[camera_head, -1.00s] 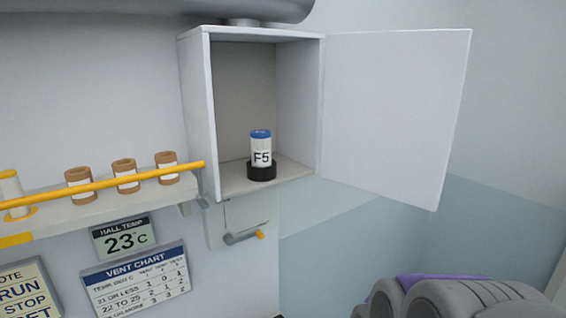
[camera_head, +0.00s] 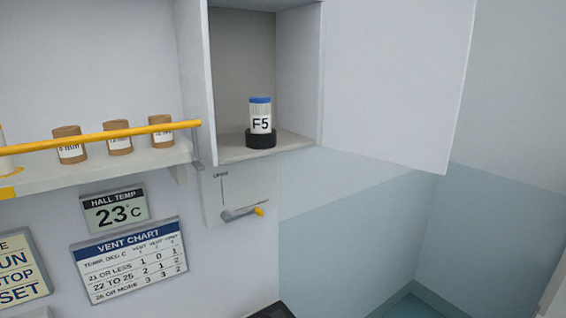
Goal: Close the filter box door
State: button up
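The filter box (camera_head: 208,75) is a white wall box, its top cut off by the upper edge of the view. Its white door (camera_head: 395,75) is hinged on the right side and stands wide open, swung out to the right. Inside, a filter canister (camera_head: 261,116) with a blue cap and an F5 label stands upright in a black holder (camera_head: 261,140) on the box floor. My gripper is not in view.
Below are a lever with a yellow tip (camera_head: 245,212), a temperature display (camera_head: 115,209) and a vent chart (camera_head: 130,260). Space below the door is clear.

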aim_at(395, 70)
jog(key=u, duration=0.75)
jog(key=i+l+u, duration=0.1)
jog(key=l+u, duration=0.2)
jog(key=u, duration=0.2)
jog(key=l+u, duration=0.35)
jog(key=u, duration=0.15)
jog(key=l+u, duration=0.65)
jog(key=u, duration=0.3)
jog(key=k+l+u, duration=0.1)
jog(key=l, duration=0.35)
jog(key=k+l, duration=0.3)
jog(key=l, duration=0.15)
jog(key=k+l+u, duration=0.15)
jog(key=l, duration=0.25)
jog(key=k+l+u, duration=0.1)
jog(key=k+l, duration=0.15)
jog(key=l, duration=0.2)
jog(key=k+l+u, duration=0.1)
jog(key=k+l, duration=0.15)
jog(key=l, duration=0.1)
